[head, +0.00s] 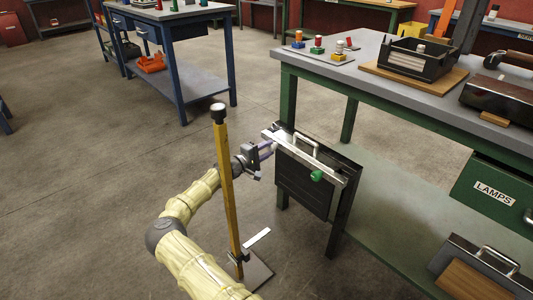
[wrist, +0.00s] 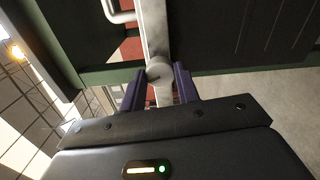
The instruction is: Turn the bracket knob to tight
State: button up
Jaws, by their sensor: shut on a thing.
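A black panel (head: 303,185) with a pale metal bar (head: 322,165) along its top hangs at the green bench's front. A green knob (head: 316,176) sits on the bar's right part, apart from my gripper. My gripper (head: 266,149) is at the bar's left end. In the wrist view, its dark purple fingers (wrist: 159,90) stand either side of a grey round knob (wrist: 159,71) on the pale bar (wrist: 154,35) and are shut on it. The knob's turn position cannot be told, and the finger contact is partly hidden.
A yellow post (head: 227,190) with a dark top stands on a floor plate, close beside my arm. The green bench (head: 385,95) carries a black bin (head: 408,57) and several small coloured-capped items. A drawer marked LAMPS (head: 494,191) is at right. The floor at left is open.

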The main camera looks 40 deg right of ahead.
jog(key=shift+a+f+m, duration=0.1)
jog(key=shift+f+m, duration=0.1)
jog(key=shift+m, duration=0.4)
jog(key=o, duration=1)
jog(key=shift+r, duration=0.1)
jog(key=shift+c, duration=0.2)
jog(key=a+p, duration=0.2)
jog(key=a, duration=0.5)
jog(key=shift+s+a, duration=0.25)
jog(key=shift+s, duration=0.05)
